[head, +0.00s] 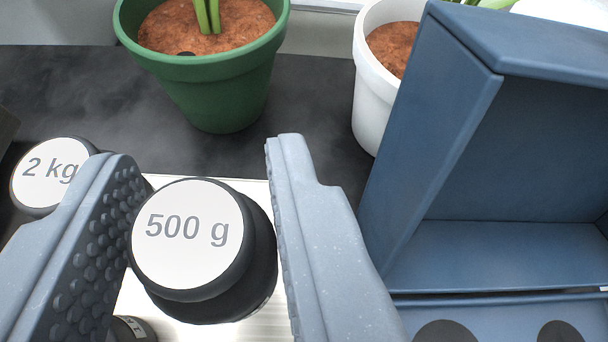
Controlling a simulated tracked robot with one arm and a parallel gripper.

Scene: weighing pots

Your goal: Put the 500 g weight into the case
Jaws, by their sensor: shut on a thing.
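The 500 g weight (188,236) is black with a white labelled top and sits between the fingers of my gripper (206,165). My gripper is shut on it; the left finger touches its side, and a narrow gap seems to show at the right finger. The weight is over a bright metal plate (250,325); I cannot tell whether it touches the plate. The blue case (425,180) stands open at the right, with its raised part facing right. Dark round recesses (446,332) show at the bottom edge; the rest of the case is cut off.
A 2 kg weight (45,172) stands at the left, partly behind the left finger. Another dark weight (133,329) shows partly at the bottom. A green pot (215,90) and a white pot (368,105) with soil stand behind on the dark counter (60,90).

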